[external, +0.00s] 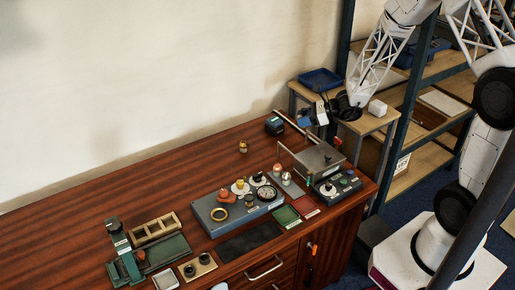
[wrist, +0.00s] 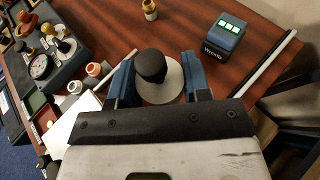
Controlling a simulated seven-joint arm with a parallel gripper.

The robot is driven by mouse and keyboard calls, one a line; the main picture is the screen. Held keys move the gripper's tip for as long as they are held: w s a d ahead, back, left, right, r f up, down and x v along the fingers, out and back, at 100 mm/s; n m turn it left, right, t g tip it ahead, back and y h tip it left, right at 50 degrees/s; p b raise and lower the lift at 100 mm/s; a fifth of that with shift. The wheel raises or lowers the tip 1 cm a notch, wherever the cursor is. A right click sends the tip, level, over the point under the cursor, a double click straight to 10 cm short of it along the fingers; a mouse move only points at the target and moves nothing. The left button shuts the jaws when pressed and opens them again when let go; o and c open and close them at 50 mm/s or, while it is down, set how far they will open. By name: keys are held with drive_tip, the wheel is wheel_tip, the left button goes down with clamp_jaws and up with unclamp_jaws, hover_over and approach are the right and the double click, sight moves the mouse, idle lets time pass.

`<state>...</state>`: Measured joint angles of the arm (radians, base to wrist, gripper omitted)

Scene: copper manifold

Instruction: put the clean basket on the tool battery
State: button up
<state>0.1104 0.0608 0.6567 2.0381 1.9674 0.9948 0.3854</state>
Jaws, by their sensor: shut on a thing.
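The tool battery (external: 274,125) is a dark blue block standing near the back edge of the red-brown bench. In the wrist view the battery (wrist: 223,38) shows green lights and lies ahead and right of my fingers. My gripper (external: 314,115) is raised near the bench's back right corner, right of the battery. In the wrist view its blue fingers (wrist: 160,82) are shut on a piece with a black rounded knob over a white disc (wrist: 152,68). No label on this piece is readable, so I cannot tell whether it is the clean basket.
A small brass jar (external: 243,147) stands left of the battery, and a pale rod (external: 293,124) lies right of it. A grey-blue manifold box (external: 217,214) with knobs and a gauge is in front. Open bench top (external: 170,192) lies to the left.

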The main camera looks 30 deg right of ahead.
drive_tip(key=shift+w, duration=0.1)
hover_over(275, 119)
drive_tip(key=shift+a+f, duration=0.1)
drive_tip(key=shift+f, duration=0.65)
drive_tip(key=shift+f, duration=1.75)
drive_tip(key=shift+f, duration=0.15)
drive_tip(key=o, duration=0.9)
drive_tip(key=shift+r, duration=0.2)
drive_tip(key=v, duration=1.2)
